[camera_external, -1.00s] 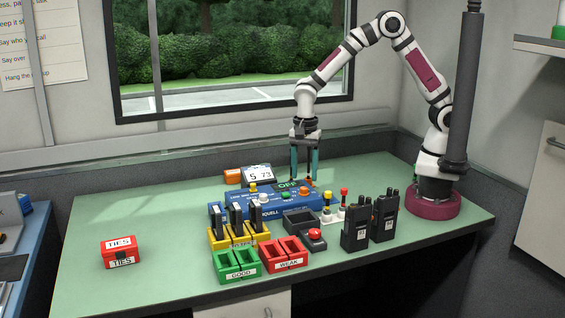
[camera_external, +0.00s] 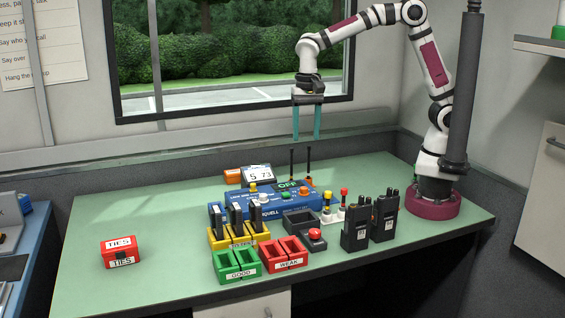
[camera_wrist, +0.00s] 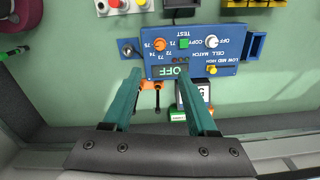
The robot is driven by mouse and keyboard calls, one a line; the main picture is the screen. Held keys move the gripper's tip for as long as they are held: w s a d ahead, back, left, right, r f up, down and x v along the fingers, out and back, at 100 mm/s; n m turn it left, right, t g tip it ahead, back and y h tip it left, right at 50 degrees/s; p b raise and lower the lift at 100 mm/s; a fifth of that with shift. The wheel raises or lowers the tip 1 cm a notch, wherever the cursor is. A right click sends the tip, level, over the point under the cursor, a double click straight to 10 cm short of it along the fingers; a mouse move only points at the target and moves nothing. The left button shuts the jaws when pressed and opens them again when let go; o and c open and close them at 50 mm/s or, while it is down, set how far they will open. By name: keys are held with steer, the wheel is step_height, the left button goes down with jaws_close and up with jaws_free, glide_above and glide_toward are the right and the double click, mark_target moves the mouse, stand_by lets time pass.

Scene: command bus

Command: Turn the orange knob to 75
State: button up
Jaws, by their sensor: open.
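The orange knob (camera_external: 300,195) is on the right part of the blue tester box (camera_external: 240,207). In the wrist view the orange knob (camera_wrist: 160,44) sits beside numbers from 71 to 75; its pointer is too small to read. My gripper (camera_external: 306,138) is open and empty, pointing down, well above the back of the box. In the wrist view my gripper (camera_wrist: 159,76) has its teal fingers apart, with nothing between them.
The box has a green test button (camera_wrist: 184,43), a white knob (camera_wrist: 212,41) and an "OFF" readout (camera_wrist: 172,70). Two thin black antennas (camera_external: 308,160) stand behind it. Radios (camera_external: 355,228), yellow, green (camera_external: 237,267) and red trays crowd the front. The table's left is mostly clear.

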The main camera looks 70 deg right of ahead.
steer(key=n, duration=0.3)
glide_toward(304, 188)
steer(key=shift+n, duration=0.3)
step_height(304, 188, down, 8)
steer(key=shift+w+f, duration=0.1)
steer(key=shift+f, duration=0.05)
jaws_close()
